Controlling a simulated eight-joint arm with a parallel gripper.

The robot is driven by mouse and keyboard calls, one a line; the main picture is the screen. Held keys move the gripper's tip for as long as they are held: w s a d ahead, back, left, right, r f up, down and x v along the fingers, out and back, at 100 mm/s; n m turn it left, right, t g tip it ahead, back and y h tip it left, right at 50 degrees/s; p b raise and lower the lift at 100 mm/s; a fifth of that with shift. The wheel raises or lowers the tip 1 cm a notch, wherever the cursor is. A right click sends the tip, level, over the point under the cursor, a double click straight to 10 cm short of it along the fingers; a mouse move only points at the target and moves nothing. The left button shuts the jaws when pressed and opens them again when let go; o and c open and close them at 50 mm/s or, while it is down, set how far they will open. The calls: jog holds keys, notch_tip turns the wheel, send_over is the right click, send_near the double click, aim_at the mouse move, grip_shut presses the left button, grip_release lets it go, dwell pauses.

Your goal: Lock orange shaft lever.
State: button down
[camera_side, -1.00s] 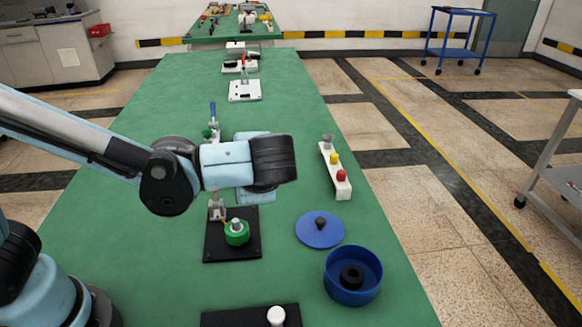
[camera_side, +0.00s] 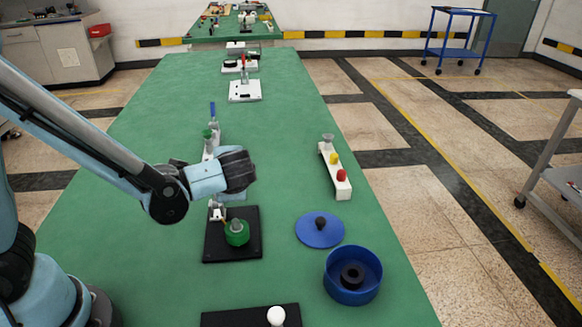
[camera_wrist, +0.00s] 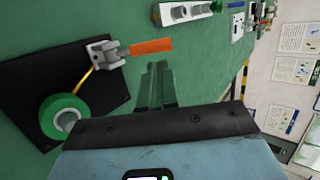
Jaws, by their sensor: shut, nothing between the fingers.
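The orange lever (camera_wrist: 151,46) sticks out to the right from a grey metal bracket (camera_wrist: 104,54) in the wrist view. The bracket stands at the edge of a black plate (camera_wrist: 35,75); a green round part (camera_wrist: 62,117) is beside it on the plate. A thin orange-yellow strip runs between bracket and green part. My gripper (camera_wrist: 158,70) is shut and empty, its fingertips just below the lever in the picture; I cannot tell whether they touch it. In the side view the bracket (camera_side: 217,213) and green part (camera_side: 237,234) show below my wrist, which hides the lever and fingers.
A blue disc (camera_side: 320,230) and a blue bowl (camera_side: 352,277) lie to the right on the green table. A white block with coloured knobs (camera_side: 335,168) stands at the right edge. Another fixture (camera_side: 211,140) stands behind my wrist. The table between these is clear.

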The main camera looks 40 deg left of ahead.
jog(key=shift+s+a+f, duration=0.15)
jog(key=shift+a+f, duration=0.05)
jog(key=shift+a, duration=0.2)
jog(key=shift+w+a+g+h, duration=0.2)
jog(key=shift+a+g+h, duration=0.05)
jog(key=shift+g+h, duration=0.15)
jog(key=g+h, duration=0.1)
jog(key=w+a+f+g+h, duration=0.1)
jog(key=g+h, duration=0.1)
jog(key=w+a+f+g+h, duration=0.1)
jog(key=shift+w+a+m+h, duration=0.25)
jog(key=shift+m+h, duration=0.15)
jog(key=shift+w+f, duration=0.1)
jog(key=shift+f, duration=0.1)
jog(key=shift+d, duration=0.1)
dwell(0.4)
jog(key=shift+s+d+r, duration=0.1)
jog(key=shift+s+d, duration=0.35)
jog(key=shift+s, duration=0.15)
